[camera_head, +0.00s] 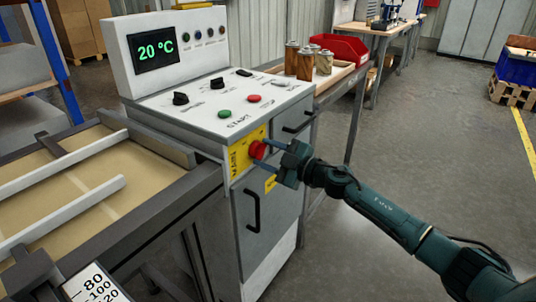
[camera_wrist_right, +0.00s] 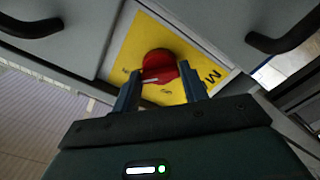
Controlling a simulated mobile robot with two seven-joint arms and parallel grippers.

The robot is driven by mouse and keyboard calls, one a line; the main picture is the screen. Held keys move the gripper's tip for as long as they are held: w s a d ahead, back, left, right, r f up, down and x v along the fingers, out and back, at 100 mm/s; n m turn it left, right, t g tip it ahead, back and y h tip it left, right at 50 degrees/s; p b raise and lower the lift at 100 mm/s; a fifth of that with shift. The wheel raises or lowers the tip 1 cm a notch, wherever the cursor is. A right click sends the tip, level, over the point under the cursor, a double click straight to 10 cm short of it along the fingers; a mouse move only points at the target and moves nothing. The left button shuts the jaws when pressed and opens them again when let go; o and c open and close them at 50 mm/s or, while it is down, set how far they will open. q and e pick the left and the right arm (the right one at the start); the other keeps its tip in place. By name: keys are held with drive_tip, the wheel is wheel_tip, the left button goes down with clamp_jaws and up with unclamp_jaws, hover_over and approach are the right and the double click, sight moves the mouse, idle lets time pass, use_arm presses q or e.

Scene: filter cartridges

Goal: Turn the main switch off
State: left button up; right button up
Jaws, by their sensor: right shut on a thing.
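The main switch is a red knob (camera_head: 257,150) on a yellow plate (camera_head: 240,157) on the front of the grey control cabinet. My right gripper (camera_head: 264,160) reaches it from the right, and its fingers lie on either side of the knob. In the right wrist view the red knob (camera_wrist_right: 160,66) sits between the two fingers of my right gripper (camera_wrist_right: 160,85), which is shut on it. A pale mark shows on the knob's handle, tilted in that view. The fingers cover part of the yellow plate (camera_wrist_right: 128,52). My left gripper is not in view.
The cabinet top holds black knobs, a green button (camera_head: 224,114) and a red button (camera_head: 254,99). A black door handle (camera_head: 252,210) is below the switch. Brown cartridges (camera_head: 305,62) stand on a table behind. Floor at right is clear.

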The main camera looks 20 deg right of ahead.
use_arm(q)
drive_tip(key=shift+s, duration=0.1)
use_arm(e)
drive_tip(key=n, duration=0.9)
drive_tip(key=shift+f+n, duration=0.1)
drive_tip(key=shift+n, duration=0.2)
drive_tip(key=n+b, duration=0.1)
drive_tip(key=n, duration=0.3)
drive_tip(key=shift+n, duration=0.3)
drive_tip(key=n+b, duration=0.1)
drive_tip(key=n, duration=0.1)
drive_tip(key=shift+n, duration=0.3)
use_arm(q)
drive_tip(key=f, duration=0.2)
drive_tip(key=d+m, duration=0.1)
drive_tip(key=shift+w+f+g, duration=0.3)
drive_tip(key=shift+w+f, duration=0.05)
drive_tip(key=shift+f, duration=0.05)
use_arm(e)
drive_tip(key=shift+n, duration=0.5)
